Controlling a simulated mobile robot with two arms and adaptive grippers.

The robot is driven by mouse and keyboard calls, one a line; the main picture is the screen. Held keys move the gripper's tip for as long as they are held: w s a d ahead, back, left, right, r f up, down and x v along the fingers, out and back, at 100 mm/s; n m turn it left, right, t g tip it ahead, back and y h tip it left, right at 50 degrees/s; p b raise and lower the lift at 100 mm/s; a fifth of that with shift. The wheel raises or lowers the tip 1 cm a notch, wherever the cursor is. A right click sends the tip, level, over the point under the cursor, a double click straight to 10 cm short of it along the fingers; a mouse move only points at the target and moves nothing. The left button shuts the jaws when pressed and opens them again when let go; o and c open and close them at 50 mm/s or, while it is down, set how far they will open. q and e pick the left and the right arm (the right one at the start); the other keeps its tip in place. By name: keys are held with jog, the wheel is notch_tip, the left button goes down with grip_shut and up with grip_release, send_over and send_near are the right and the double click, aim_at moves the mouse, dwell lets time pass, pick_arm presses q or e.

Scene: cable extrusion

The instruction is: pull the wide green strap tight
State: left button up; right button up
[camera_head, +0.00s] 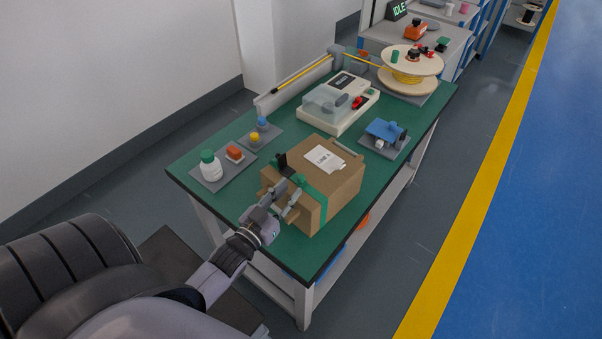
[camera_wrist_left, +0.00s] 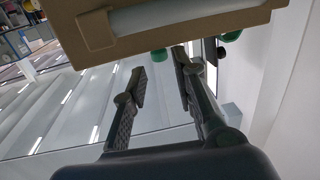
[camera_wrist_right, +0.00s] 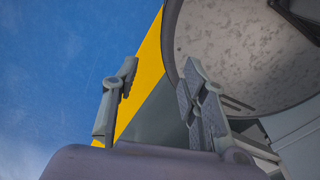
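A brown cardboard box (camera_head: 338,186) with a white label stands near the front of the green table. The wide green strap (camera_head: 314,197) runs over its top and down its near side. A small black part (camera_head: 281,161) sits at the box's left edge. My left gripper (camera_head: 282,203) is at the box's near-left side, close to the strap. In the left wrist view its fingers (camera_wrist_left: 160,88) are apart with nothing clearly between them, and the box (camera_wrist_left: 190,22) is above them. Whether it touches the strap is hidden. My right gripper (camera_wrist_right: 158,92) is open and empty, away from the table.
The green table (camera_head: 252,196) also holds a white bottle (camera_head: 210,166) with a green cap, a white machine (camera_head: 338,103), a blue fixture (camera_head: 384,131) and a spool (camera_head: 409,63). A wall runs along the left. Open floor with a yellow line (camera_head: 447,267) lies to the right.

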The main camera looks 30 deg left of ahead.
aim_at(299, 179)
pick_arm(q)
jog(key=w, duration=0.3)
jog(key=shift+w+r, duration=0.2)
jog(key=shift+w, duration=0.05)
jog(key=shift+w+f+p, duration=0.15)
jog(key=shift+w+p, duration=0.25)
jog(key=shift+w, duration=1.15)
jog(key=c, duration=0.6)
grip_shut()
pick_arm(e)
jog(key=shift+w+a+r, duration=0.35)
jog(key=shift+w+r, duration=0.05)
jog(key=shift+r, duration=0.15)
jog(key=shift+a, duration=0.2)
